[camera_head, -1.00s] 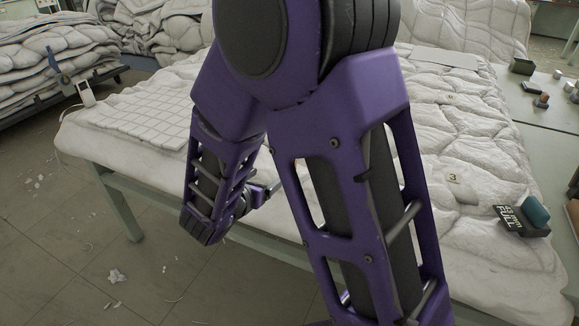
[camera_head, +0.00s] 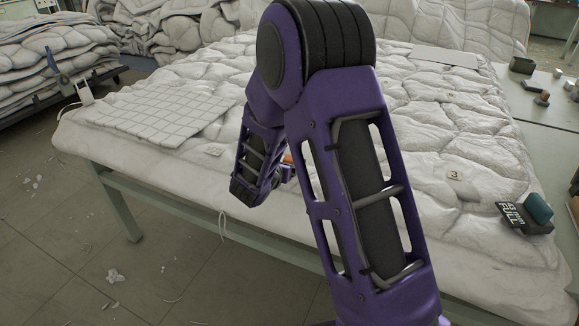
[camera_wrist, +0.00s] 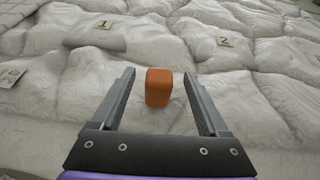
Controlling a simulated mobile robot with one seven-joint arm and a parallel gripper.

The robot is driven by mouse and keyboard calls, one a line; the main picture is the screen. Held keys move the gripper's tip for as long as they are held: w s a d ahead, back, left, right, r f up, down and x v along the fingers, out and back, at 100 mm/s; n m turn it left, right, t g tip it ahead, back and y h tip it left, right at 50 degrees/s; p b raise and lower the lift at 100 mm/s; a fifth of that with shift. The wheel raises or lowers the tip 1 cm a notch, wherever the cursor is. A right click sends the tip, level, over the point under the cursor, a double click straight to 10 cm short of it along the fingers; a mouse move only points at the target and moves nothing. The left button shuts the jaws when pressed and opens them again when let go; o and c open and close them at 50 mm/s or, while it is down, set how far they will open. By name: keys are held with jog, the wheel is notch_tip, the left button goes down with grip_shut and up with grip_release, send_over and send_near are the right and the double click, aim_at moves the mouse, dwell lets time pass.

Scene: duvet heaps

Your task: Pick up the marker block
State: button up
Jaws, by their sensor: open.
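The marker block appears to be the orange block (camera_wrist: 158,87), which stands on the white quilted duvet (camera_wrist: 60,118) in the wrist view. My gripper (camera_wrist: 160,88) is open, with one finger on each side of the block in that view. I cannot tell whether the fingers are level with the block or still short of it; no contact shows. In the head view a small bit of the orange block (camera_head: 288,157) shows beside my arm. My gripper is mostly hidden there behind my arm links.
Number tags 1 (camera_wrist: 105,24), 2 (camera_wrist: 225,41) and 3 (camera_head: 454,175) lie on the duvet. A folded grid-stitched pad (camera_head: 150,117) lies at the left. A black box marked FULL (camera_head: 520,217) with a teal item (camera_head: 537,207) stands at the right edge. The duvet around the block is uneven.

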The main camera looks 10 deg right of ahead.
jog(key=shift+x, duration=0.8)
grip_shut()
